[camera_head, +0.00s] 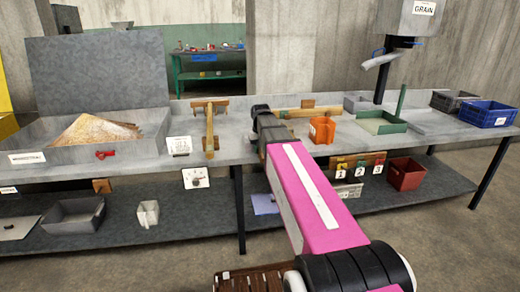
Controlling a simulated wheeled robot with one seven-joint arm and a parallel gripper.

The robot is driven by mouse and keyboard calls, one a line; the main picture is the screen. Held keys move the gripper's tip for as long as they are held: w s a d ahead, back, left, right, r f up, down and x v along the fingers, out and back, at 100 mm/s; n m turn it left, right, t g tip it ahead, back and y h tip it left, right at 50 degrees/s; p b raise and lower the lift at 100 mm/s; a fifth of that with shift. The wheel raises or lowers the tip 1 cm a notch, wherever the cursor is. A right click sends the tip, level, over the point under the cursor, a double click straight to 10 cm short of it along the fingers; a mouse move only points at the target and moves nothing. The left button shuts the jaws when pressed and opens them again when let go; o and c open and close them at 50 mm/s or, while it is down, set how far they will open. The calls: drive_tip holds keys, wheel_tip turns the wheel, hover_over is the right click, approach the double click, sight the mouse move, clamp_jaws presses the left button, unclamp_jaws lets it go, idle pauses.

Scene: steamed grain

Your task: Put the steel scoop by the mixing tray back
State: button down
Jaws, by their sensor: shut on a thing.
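A wide grey metal tray (45,142) with a heap of tan grain (95,132) stands on the left of the bench; its front label is hard to read. Right of it is a wooden stand (210,128). My gripper (260,110) is above the middle of the bench, left of a second wooden stand (310,112). It is seen from behind and its fingertips are mostly hidden by my pink arm. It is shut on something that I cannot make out. I cannot pick out the steel scoop with certainty.
Right of my gripper stand an orange container (322,129), a green-edged tray (382,125) and a blue crate (487,113). A grain hopper (407,18) hangs above. The lower shelf holds a grey bin (72,215) and a red bin (406,174).

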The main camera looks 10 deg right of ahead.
drive_tip(key=shift+f, duration=0.15)
drive_tip(key=c, duration=0.8)
unclamp_jaws()
drive_tip(key=shift+o, duration=0.2)
